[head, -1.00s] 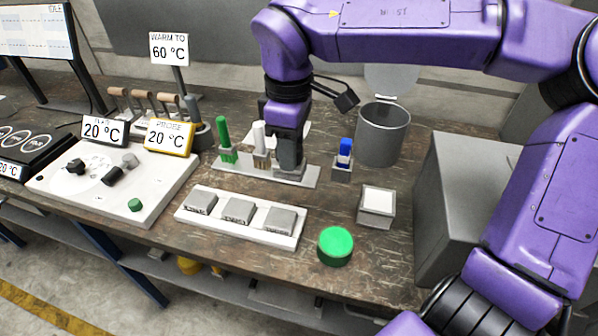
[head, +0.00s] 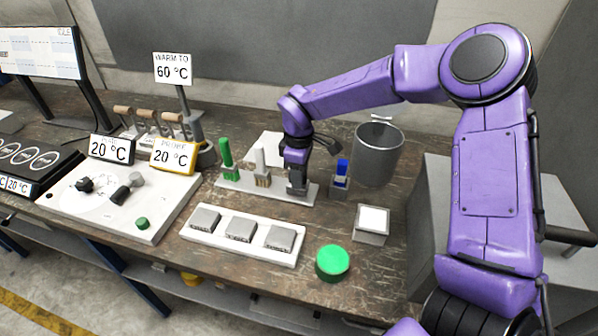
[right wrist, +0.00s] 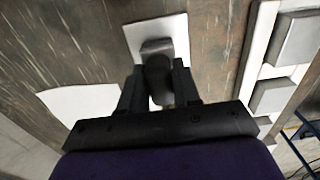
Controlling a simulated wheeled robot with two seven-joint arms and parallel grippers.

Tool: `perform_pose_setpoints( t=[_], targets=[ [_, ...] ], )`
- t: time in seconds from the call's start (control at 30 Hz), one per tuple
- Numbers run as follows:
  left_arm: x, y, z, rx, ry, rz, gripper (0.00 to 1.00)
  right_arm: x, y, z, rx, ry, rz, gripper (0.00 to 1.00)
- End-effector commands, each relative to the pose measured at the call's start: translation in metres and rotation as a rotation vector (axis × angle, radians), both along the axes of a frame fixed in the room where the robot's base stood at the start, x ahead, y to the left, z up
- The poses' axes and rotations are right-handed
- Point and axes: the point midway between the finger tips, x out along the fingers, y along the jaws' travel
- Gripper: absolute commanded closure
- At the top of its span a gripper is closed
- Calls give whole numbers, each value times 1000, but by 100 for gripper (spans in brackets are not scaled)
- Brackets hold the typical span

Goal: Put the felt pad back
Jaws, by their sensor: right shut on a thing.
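The felt pad (right wrist: 159,72) looks like a dark grey tool with a rounded handle and a blockish head. My right gripper (head: 297,180) is shut on its handle, pointing down at the right end of the white rack (head: 228,183). In the right wrist view the tool sits between the fingers of my gripper (right wrist: 160,92), over the white rack end (right wrist: 178,32). I cannot tell whether it touches the rack. The rack also holds a green-handled brush (head: 226,154) and a white-handled brush (head: 262,164). My left gripper is not in view.
A blue-topped holder (head: 341,178) and a grey bin (head: 378,158) stand right of the rack. In front are a white tray (head: 191,234) with grey blocks, a small white-topped box (head: 373,222) and a green round pad (head: 332,262). A control panel (head: 70,198) lies left.

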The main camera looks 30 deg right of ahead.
Motion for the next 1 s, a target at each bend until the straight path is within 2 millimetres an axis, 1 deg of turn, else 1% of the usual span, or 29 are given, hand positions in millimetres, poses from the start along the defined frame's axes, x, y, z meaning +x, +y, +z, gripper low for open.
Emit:
perform_pose_setpoints(
  t=[0.13, 0.27, 0.3, 0.37, 0.6, 0.7, 0.73, 0.77, 0.87, 1.0],
  targets=[
    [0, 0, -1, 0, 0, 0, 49, 0, 0, 0, 0, 0, 0, 97],
    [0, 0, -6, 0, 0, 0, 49, 0, 0, -4, 0, 0, 1, 97],
    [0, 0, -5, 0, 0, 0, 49, 0, 0, -3, 0, 0, 1, 62],
    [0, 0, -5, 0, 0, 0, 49, 0, 0, -3, 0, 0, 1, 43],
    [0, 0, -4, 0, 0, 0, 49, -1, 0, -2, 0, 1, 1, 43],
    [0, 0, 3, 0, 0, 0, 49, 0, 0, 5, -1, 1, 1, 43],
    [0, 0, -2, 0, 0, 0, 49, 0, 0, 6, 0, -1, 1, 43],
    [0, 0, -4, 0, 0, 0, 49, 1, 0, 11, 0, -3, 1, 43],
    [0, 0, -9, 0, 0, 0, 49, 1, 0, 35, 0, -5, 0, 43],
    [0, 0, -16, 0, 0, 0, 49, 1, 0, 73, 0, -4, -1, 43]
  ],
)
